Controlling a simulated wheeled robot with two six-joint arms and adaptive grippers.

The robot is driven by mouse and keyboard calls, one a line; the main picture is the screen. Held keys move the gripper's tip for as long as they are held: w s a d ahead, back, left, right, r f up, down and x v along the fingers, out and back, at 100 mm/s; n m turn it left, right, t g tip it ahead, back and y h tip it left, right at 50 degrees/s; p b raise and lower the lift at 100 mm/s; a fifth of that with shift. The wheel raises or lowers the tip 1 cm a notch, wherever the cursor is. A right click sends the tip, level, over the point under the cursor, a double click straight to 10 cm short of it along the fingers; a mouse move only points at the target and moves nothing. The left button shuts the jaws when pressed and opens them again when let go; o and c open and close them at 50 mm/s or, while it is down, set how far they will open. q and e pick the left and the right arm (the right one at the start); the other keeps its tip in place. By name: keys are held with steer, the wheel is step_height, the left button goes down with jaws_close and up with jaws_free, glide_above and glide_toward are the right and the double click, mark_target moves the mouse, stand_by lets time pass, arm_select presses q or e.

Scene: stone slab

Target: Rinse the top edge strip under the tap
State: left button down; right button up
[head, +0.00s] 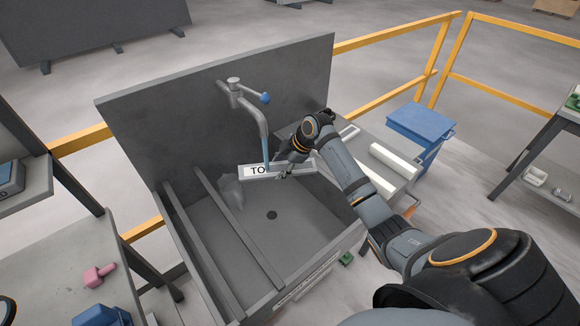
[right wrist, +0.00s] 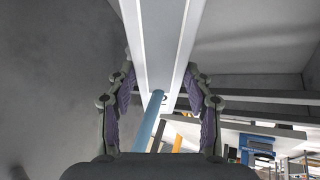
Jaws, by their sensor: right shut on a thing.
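The top edge strip (head: 248,173) is a long pale piece with a white label whose visible letters read "TO". It is held above the sink basin (head: 300,225), below the tap (head: 250,108). A blue water stream (head: 266,150) runs from the spout down to the strip near the label. My right gripper (head: 284,173) is shut on the strip and covers part of it. In the right wrist view the strip (right wrist: 160,40) runs between the two fingers of the gripper (right wrist: 160,92), with the blue stream (right wrist: 156,115) close by. My left gripper is not in view.
Two rails (head: 240,228) cross the left of the sink; a drain (head: 272,214) lies in its floor. A grey backboard (head: 160,125) stands behind. White strips (head: 393,160) lie on the right ledge, near a blue toolbox (head: 420,122). A pink object (head: 98,273) lies on the left table.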

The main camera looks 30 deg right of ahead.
mark_target(267, 170)
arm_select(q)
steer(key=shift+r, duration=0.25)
arm_select(e)
steer(key=shift+w+a, duration=0.25)
steer(key=shift+a, duration=0.65)
steer(key=shift+w+a, duration=0.2)
steer(key=shift+a, duration=0.7)
